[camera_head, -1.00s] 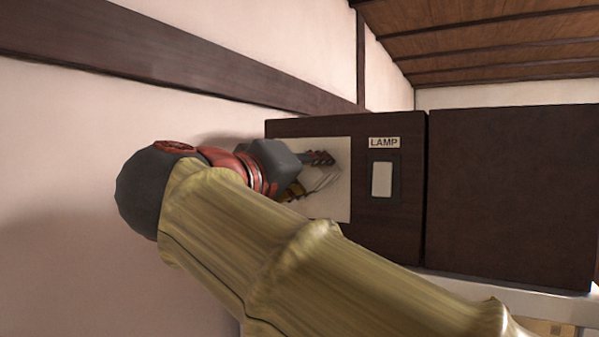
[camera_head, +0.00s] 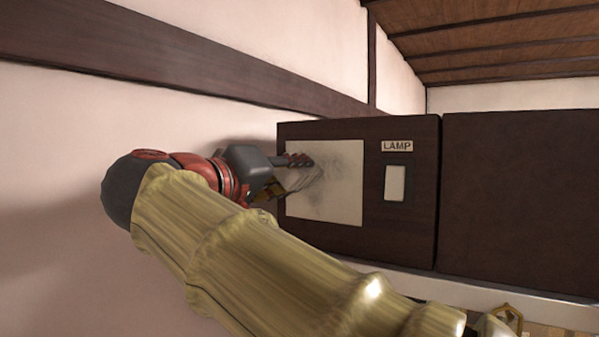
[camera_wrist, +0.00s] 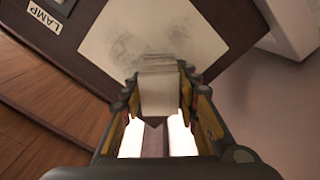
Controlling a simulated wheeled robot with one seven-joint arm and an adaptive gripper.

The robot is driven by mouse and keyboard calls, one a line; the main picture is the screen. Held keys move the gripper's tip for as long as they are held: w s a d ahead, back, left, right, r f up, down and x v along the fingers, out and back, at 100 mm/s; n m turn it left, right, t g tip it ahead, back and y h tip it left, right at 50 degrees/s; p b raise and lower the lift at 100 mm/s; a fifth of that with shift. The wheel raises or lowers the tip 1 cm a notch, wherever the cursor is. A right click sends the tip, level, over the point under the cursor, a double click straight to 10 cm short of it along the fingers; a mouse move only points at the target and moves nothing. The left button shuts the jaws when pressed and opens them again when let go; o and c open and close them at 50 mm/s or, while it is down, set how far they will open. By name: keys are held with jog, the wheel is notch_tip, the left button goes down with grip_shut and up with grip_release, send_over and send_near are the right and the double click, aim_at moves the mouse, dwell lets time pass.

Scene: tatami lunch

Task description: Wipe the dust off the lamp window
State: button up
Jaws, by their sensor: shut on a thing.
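The lamp window is a pale, near-square panel (camera_head: 345,205) in the dark wooden box front. Grey dust smudges (camera_head: 338,168) lie across its upper middle; they also show on the panel in the wrist view (camera_wrist: 150,32). My gripper (camera_head: 296,176) is at the window's left part, pointing at its face. In the wrist view my gripper (camera_wrist: 160,84) is shut on a whitish folded pad (camera_wrist: 158,97), whose far end meets or nearly meets the panel's near edge region. Whether it touches the glass cannot be told. The panel area behind the pad is hidden.
Right of the window are a LAMP label (camera_head: 397,146) and a white rocker switch (camera_head: 395,183). A second dark cabinet (camera_head: 520,200) adjoins on the right. A pale wall (camera_head: 60,200) with a dark beam (camera_head: 180,72) stands close on the left.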

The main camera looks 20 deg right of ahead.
jog(key=shift+w+a, duration=0.2)
jog(key=shift+w, duration=0.1)
jog(key=shift+s+a+f, duration=0.15)
jog(key=shift+s+a, duration=0.05)
jog(key=shift+a, duration=0.2)
jog(key=shift+b+v, duration=0.55)
jog(key=shift+v, duration=1.9)
jog(key=shift+s, duration=0.1)
jog(key=v, duration=0.3)
jog(key=shift+r, duration=0.2)
